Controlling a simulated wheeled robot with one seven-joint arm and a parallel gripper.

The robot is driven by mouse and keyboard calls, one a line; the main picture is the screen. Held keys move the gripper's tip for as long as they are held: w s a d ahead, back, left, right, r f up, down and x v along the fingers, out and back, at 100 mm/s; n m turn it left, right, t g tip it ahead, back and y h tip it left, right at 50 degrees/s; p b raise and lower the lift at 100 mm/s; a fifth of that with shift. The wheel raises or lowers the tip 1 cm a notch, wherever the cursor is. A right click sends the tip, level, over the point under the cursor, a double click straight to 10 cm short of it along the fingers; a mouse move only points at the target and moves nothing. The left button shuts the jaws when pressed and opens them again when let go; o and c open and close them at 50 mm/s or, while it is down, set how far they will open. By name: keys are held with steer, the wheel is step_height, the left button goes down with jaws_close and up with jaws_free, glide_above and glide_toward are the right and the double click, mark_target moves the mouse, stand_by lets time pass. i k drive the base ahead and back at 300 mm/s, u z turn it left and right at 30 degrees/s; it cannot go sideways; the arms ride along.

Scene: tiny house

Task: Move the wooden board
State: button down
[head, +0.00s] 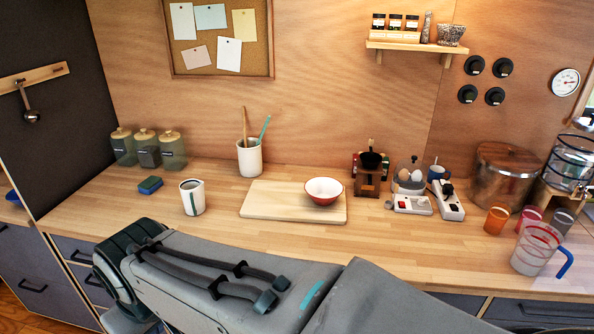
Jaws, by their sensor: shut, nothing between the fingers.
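The wooden board (275,204) is a pale, flat rectangle lying on the wooden countertop (390,257) near the middle of the head view. A small bowl (324,190), red outside and white inside, stands on the right part of the board. My arm stretches across the lower part of the view in front of the counter's front edge and hides part of that edge. My gripper's fingers do not show in this view. Nothing of mine is seen touching the board.
A white mug (192,197) stands left of the board, and a utensil holder (250,157) stands behind it. Coloured cups and a measuring jug (536,249) stand far right. The counter is clear in front.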

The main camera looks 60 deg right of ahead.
mark_target(265, 199)
steer(key=z, duration=0.7)
steer(key=i, duration=0.75)
steer(key=z, duration=1.25)
steer(key=i, duration=0.3)
steer(key=z, duration=0.25)
